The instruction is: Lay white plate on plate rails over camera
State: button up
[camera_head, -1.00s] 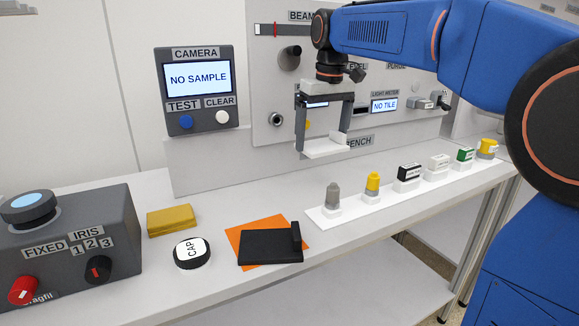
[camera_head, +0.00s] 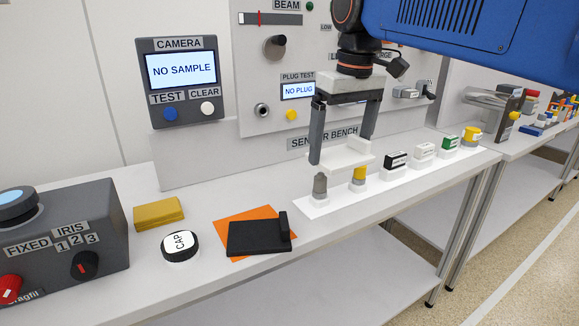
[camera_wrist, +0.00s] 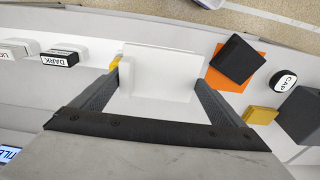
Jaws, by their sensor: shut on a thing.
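The white plate (camera_head: 341,157) is an L-shaped piece with a raised edge. It hangs in the air in front of the panel, level in the head view, and overlaps the row of small blocks in the picture. My gripper (camera_head: 343,148) is shut on it, one dark finger at each side. In the wrist view the white plate (camera_wrist: 158,78) fills the space between my fingers (camera_wrist: 160,85). The screen box labelled CAMERA (camera_head: 181,82) reads NO SAMPLE. I cannot identify the plate rails; a dark round part with a pale blue top (camera_head: 14,203) sits at the far left.
A grey FIXED/IRIS box (camera_head: 75,235), yellow block (camera_head: 158,213), round CAP (camera_head: 180,246) and black L-shaped block (camera_head: 258,238) on an orange sheet (camera_head: 232,220) stand on the bench. A white strip (camera_head: 325,206) carries several small pieces. The bench front is clear.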

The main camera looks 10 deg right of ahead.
jog(key=w+a, duration=0.3)
jog(key=w, duration=0.5)
jog(key=w+a, duration=0.2)
jog(key=w, duration=0.7)
jog(key=f, duration=0.8)
jog(key=shift+s+a, duration=0.15)
jog(key=shift+a, duration=0.05)
jog(key=shift+w+f, duration=0.2)
jog(key=shift+f, duration=1.6)
jog(key=shift+f, duration=0.1)
jog(key=o, duration=0.9)
jog(key=shift+o, duration=0.2)
